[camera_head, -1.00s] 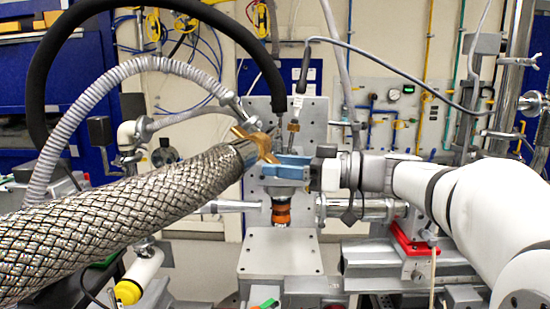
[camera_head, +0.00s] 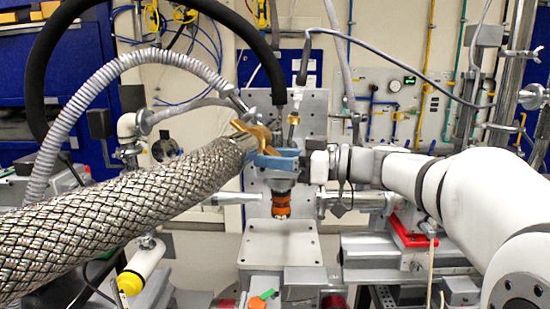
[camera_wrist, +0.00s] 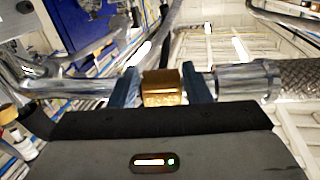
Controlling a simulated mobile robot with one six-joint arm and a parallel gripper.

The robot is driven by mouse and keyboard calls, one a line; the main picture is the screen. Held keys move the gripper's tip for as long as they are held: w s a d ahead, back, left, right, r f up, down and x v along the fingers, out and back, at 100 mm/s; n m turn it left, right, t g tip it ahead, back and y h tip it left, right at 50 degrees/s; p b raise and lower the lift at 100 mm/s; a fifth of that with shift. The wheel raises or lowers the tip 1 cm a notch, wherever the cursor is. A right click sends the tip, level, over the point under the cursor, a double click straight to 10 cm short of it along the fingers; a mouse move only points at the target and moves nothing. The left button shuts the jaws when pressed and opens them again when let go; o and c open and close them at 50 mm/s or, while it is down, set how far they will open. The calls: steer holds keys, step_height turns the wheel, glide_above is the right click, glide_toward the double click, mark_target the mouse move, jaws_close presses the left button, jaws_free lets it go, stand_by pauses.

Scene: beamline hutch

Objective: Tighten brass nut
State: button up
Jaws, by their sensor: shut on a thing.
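The brass nut (camera_head: 258,136) has protruding wings and sits at the upper end of a thick braided metal hose (camera_head: 130,215), just left of the centre of the head view. My gripper (camera_head: 272,160), with blue fingers, reaches in from the right and is shut on the nut. In the wrist view the shiny brass nut (camera_wrist: 162,90) sits between the two blue fingers of my gripper (camera_wrist: 162,82), with metal pipe to both sides. The fingers partly hide the nut in the head view, so its seating on the fitting behind cannot be told.
A black hose (camera_head: 45,75) and a grey corrugated hose (camera_head: 85,110) arch at the left. An upright perforated plate (camera_head: 312,125) stands behind the gripper. An orange-ringed fitting (camera_head: 281,203) is below it, above a bare metal plate (camera_head: 280,243). Pipework (camera_head: 520,80) crowds the right.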

steer(key=shift+r, duration=0.1)
steer(key=h, duration=0.1)
steer(key=r+g+h, duration=0.1)
steer(key=h, duration=0.1)
steer(key=shift+d+r+g+h, duration=0.2)
steer(key=shift+d+g+h, duration=0.1)
steer(key=shift+d, duration=0.05)
steer(key=r+h+p, duration=0.1)
steer(key=g+h+p, duration=0.1)
steer(key=h, duration=0.1)
steer(key=shift+d+r, duration=0.15)
steer(key=shift+r, duration=0.25)
steer(key=h+p, duration=0.2)
steer(key=r+g+h+p, duration=0.1)
steer(key=h+p, duration=0.1)
steer(key=shift+r+n, duration=0.3)
steer(key=h+p, duration=0.2)
steer(key=p, duration=0.1)
steer(key=shift+a+r+g, duration=0.2)
steer(key=shift+r+g, duration=0.1)
steer(key=shift+g, duration=0.1)
steer(key=shift+w+h+p, duration=0.1)
steer(key=shift+h+p, duration=0.6)
steer(key=shift+p, duration=0.05)
steer(key=o, duration=0.7)
steer(key=shift+a, duration=0.1)
